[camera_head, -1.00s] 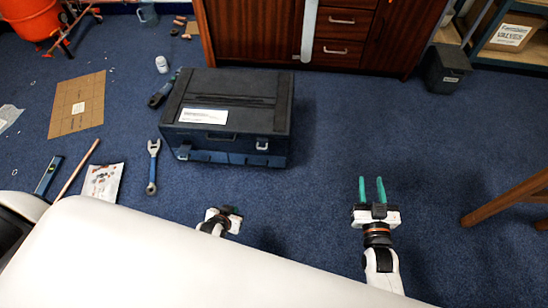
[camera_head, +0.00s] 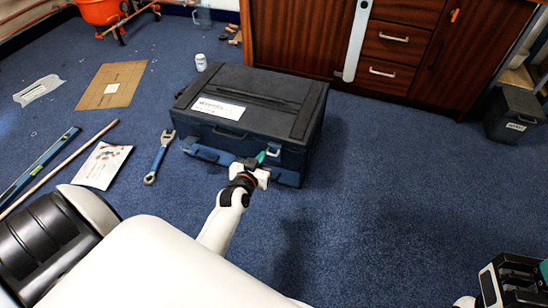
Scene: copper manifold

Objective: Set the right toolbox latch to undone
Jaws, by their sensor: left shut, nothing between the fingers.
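The dark toolbox (camera_head: 270,85) stands on the blue carpet with its lid down and its latch side toward me.
A blue-handled wrench (camera_head: 158,158) lies left of the toolbox, and a white jar (camera_head: 201,62) stands behind it. A wooden cabinet (camera_head: 400,45) is close behind. A dark bin (camera_head: 515,112) stands at the right. The carpet right of the toolbox is clear.

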